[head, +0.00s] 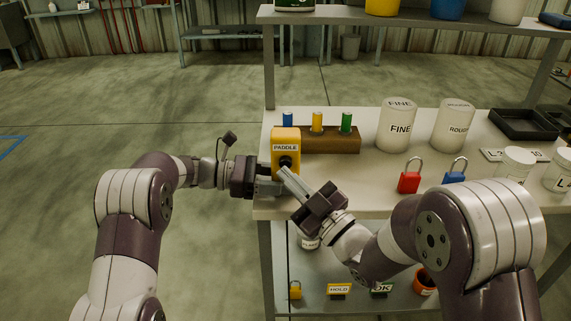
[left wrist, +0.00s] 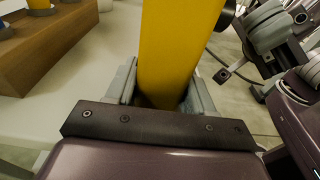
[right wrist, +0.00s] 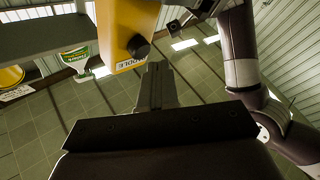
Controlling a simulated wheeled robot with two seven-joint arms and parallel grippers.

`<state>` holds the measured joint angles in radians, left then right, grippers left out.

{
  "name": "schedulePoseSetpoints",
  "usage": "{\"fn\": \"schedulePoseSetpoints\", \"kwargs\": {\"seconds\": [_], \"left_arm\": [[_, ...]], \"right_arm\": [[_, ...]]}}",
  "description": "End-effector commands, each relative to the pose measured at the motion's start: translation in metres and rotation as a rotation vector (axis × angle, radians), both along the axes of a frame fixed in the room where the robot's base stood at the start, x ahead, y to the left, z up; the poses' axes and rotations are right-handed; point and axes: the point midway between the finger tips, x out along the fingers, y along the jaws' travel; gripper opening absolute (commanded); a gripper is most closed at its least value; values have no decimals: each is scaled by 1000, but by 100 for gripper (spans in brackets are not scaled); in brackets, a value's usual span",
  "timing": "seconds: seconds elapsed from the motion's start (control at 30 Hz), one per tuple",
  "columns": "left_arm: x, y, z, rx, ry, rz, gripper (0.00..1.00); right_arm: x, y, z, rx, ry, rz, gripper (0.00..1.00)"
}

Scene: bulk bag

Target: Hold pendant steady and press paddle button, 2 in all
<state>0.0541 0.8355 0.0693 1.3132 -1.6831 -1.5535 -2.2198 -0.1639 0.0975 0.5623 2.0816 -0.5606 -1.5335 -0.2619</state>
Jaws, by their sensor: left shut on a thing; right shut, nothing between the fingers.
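The yellow pendant (head: 285,140) labelled PADDLE stands upright at the table's left edge. Its dark round button (head: 285,161) faces me; it also shows in the right wrist view (right wrist: 138,46). My left gripper (head: 270,184) is shut on the pendant's lower part; the left wrist view shows the yellow body (left wrist: 170,50) between the fingers. My right gripper (head: 285,172) is shut and empty, its fingertips just below and in front of the button. In the right wrist view the fingertips (right wrist: 156,68) lie close to the button; I cannot tell whether they touch.
A brown wooden block (head: 335,141) with blue, yellow and green pegs stands behind the pendant. White FINE (head: 399,128) and ROUGH (head: 454,128) containers, a red padlock (head: 409,182) and a blue padlock (head: 455,177) stand to the right on the table. A shelf runs above.

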Motion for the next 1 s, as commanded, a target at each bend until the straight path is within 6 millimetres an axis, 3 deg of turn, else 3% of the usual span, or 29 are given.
{"fn": "schedulePoseSetpoints", "kwargs": {"seconds": [1.0], "left_arm": [[0,0,0,0,1,0,36]], "right_arm": [[9,0,0,0,0,0,0]]}}
